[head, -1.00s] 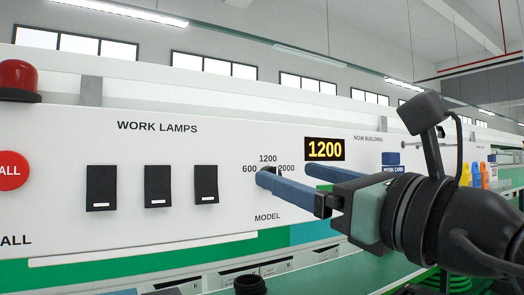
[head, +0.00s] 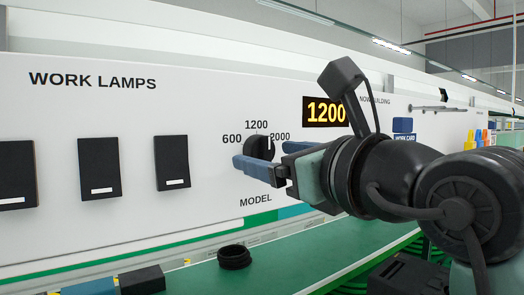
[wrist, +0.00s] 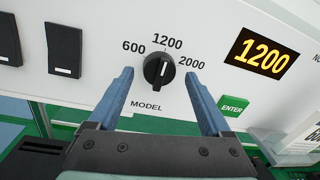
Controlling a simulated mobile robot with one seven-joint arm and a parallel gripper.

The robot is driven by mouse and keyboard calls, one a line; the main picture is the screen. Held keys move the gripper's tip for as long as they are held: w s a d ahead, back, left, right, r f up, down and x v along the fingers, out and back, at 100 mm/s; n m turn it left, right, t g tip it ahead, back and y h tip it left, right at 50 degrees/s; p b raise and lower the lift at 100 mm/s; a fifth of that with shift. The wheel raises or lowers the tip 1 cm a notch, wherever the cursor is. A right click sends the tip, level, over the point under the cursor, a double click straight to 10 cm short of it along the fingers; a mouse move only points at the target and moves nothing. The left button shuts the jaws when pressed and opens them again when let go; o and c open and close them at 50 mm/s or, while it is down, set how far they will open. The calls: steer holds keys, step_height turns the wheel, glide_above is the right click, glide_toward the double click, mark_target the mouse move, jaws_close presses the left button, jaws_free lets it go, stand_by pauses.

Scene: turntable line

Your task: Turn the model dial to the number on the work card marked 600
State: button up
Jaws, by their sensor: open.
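The black model dial (wrist: 159,69) sits on the white panel, with 600, 1200 and 2000 printed around it and MODEL below. Its white mark points up toward 1200, and the amber display (head: 326,112) reads 1200. In the head view the dial (head: 261,146) is partly hidden behind my gripper (head: 270,156). My gripper is open, its blue fingers apart. In the wrist view my gripper (wrist: 160,88) has one finger on each side of the dial, without visible contact.
Black work lamp switches (head: 100,167) line the panel to the left. A green ENTER button (wrist: 232,105) is right of the dial. A green bench (head: 290,258) runs below, with a black round part (head: 234,257) on it.

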steer(key=shift+w+a, duration=0.15)
steer(key=shift+w, duration=0.1)
steer(key=shift+s, duration=0.1)
steer(key=shift+s, duration=0.1)
steer(key=shift+c, duration=2)
jaws_close()
